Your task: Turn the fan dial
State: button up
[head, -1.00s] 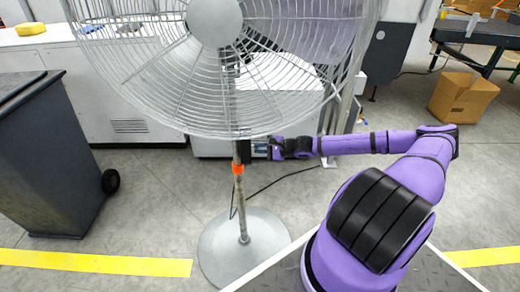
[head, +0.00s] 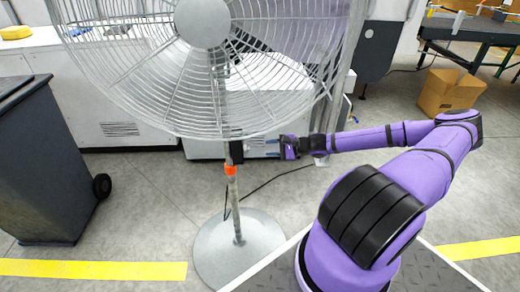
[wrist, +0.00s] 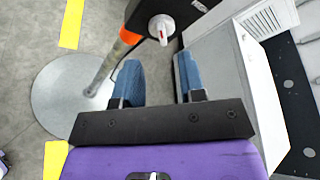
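The big grey fan (head: 203,24) stands on a pole with a round base (head: 238,250). The white fan dial (wrist: 161,27) shows in the wrist view on a dark control box (wrist: 176,12); a small red mark is on the knob's edge. In the head view the dark box (head: 236,152) sits on the pole under the cage, and the dial cannot be made out. My gripper (wrist: 160,76) is open and empty, its two blue fingers apart. The dial lies ahead of the gap between the fingertips, not touched. In the head view my gripper (head: 268,148) is right of the pole.
The fan cage hangs just above my gripper. An orange collar (head: 230,170) is on the pole, with a black cable near it. A white machine (head: 110,95) stands behind, a dark bin (head: 40,165) left, a cardboard box (head: 450,92) at the right back.

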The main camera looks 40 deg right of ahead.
jog(key=shift+v, duration=1.35)
